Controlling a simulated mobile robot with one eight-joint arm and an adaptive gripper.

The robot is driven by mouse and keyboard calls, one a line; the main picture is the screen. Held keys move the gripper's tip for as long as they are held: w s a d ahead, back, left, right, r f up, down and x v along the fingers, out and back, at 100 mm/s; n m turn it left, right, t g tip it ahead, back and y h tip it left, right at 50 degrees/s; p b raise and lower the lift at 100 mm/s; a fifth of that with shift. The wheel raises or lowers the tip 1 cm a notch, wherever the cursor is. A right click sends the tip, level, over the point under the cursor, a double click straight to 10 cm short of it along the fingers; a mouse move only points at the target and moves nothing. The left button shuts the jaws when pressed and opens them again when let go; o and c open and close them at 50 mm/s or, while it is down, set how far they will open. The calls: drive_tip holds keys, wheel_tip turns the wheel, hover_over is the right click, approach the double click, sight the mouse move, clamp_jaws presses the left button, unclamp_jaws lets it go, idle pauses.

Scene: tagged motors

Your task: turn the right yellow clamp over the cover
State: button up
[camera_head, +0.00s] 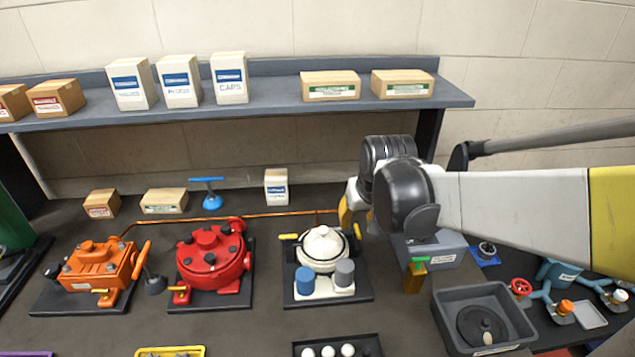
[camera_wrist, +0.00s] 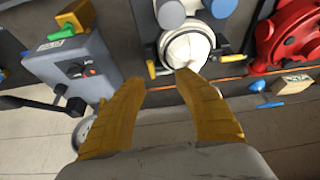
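The white motor (camera_head: 300,284) stands on a dark base plate, with its round white cover (camera_head: 323,246) on top. The cover also shows in the wrist view (camera_wrist: 184,47). The right yellow clamp (camera_head: 357,231) is beside the cover's right edge, partly hidden by my gripper. In the wrist view the same clamp (camera_wrist: 151,69) is at the left of the cover, apart from it. The left yellow clamp (camera_head: 289,236) points outward from the cover. My gripper (camera_wrist: 163,76) is open and empty, its orange fingers above the motor's back right side.
A red motor (camera_head: 212,256) and an orange motor (camera_head: 97,267) stand to the left. A grey box (camera_head: 435,250) with a green-topped yellow piece is close at the right, beside a grey bin (camera_head: 455,330). A shelf (camera_head: 270,104) with boxes runs behind.

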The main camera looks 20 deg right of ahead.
sight(358, 230)
drive_tip(key=d+b+x, duration=0.1)
drive_tip(key=x, duration=0.3)
drive_tip(key=b+x, duration=0.1)
drive_tip(key=x, duration=0.3)
drive_tip(key=w+d+b+x, duration=0.1)
drive_tip(key=x, duration=0.4)
drive_tip(key=shift+w+d+r, duration=0.1)
drive_tip(key=shift+d+r, duration=0.25)
drive_tip(key=shift+r, duration=0.1)
clamp_jaws()
